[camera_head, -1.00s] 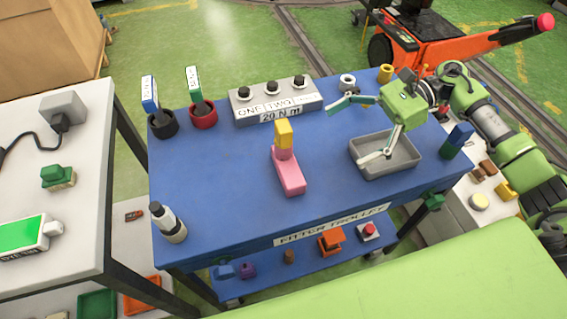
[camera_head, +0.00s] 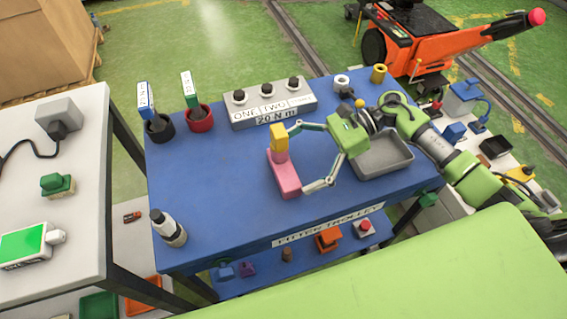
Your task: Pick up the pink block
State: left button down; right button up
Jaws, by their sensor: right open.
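The pink block (camera_head: 285,177) lies on the blue trolley top (camera_head: 215,200), left of the grey tray. A pink piece with a yellow block (camera_head: 278,138) on top stands at its far end. My right gripper (camera_head: 303,158) is open, its two green-white fingers spread, one toward the yellow block and one near the right side of the pink block's near end. The pink block lies at the mouth of the fingers; I cannot tell whether a finger touches it. My left gripper is not in view.
The grey tray (camera_head: 402,160) sits under and right of my right gripper. The grey three-knob box (camera_head: 270,106) and the red cup (camera_head: 199,117) stand behind. A white-black bottle (camera_head: 168,228) stands at the front left. The trolley top left of the pink block is clear.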

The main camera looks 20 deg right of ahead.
aim_at(285, 166)
jog(key=shift+p+x, duration=0.35)
jog(key=shift+x, duration=0.85)
jog(key=shift+a+f, duration=0.1)
jog(key=shift+a, duration=0.2)
jog(key=c, duration=1.6)
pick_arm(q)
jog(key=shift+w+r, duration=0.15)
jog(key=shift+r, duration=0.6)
pick_arm(e)
jog(key=shift+o, duration=0.2)
jog(key=shift+w, duration=0.1)
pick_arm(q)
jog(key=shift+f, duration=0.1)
